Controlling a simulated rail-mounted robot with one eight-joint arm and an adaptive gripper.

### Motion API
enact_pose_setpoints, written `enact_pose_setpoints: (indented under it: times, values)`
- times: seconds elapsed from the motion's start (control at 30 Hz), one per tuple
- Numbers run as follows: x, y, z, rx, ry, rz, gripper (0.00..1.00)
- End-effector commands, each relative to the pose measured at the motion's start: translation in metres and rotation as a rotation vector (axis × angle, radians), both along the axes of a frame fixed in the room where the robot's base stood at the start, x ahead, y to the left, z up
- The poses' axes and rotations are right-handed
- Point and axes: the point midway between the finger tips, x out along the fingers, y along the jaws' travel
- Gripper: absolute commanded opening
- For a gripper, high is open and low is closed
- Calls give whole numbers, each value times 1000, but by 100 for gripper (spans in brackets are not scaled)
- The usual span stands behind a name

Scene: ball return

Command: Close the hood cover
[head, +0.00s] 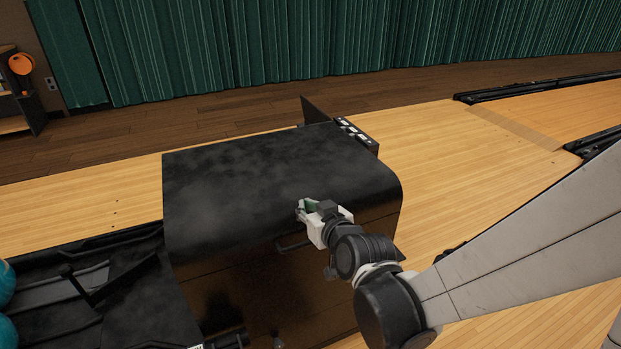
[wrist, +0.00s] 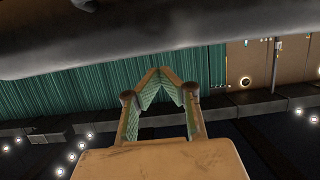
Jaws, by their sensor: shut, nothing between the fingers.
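The hood cover (head: 250,175) is the black, scuffed curved top of the ball return machine in the middle of the head view. It lies over the machine's body and curves down at the front; I cannot tell whether it is fully down. My gripper (head: 301,207) is shut and empty, in front of the hood's front edge at right of centre; contact is unclear. In the wrist view my gripper's fingertips (wrist: 158,70) meet in a point, and a dark curved surface, likely the hood (wrist: 120,35), crosses the top.
The dark front panel (head: 240,285) with a bar handle (head: 292,246) is below the hood. A control strip (head: 357,134) sits at the machine's far right corner. A ball rack (head: 90,290) with teal balls (head: 5,305) is at left. Wooden lane floor (head: 450,150) is clear at right.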

Motion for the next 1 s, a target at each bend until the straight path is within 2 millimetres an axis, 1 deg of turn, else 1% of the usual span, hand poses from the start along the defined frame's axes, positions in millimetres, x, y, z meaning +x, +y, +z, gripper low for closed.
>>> enact_pose_setpoints:
  times: [0.03,0.23,0.3,0.6,0.7,0.8,1.0]
  values:
    - [0,0,10,0,0,0,0]
    - [0,-1,35,0,0,-1,0]
    - [-13,-7,24,0,1,-2,0]
    - [-58,-28,5,1,1,-2,0]
    - [-70,-34,0,-1,0,-2,0]
    - [-79,-38,-4,1,0,-1,0]
    - [-85,-43,-5,-3,8,-4,0]
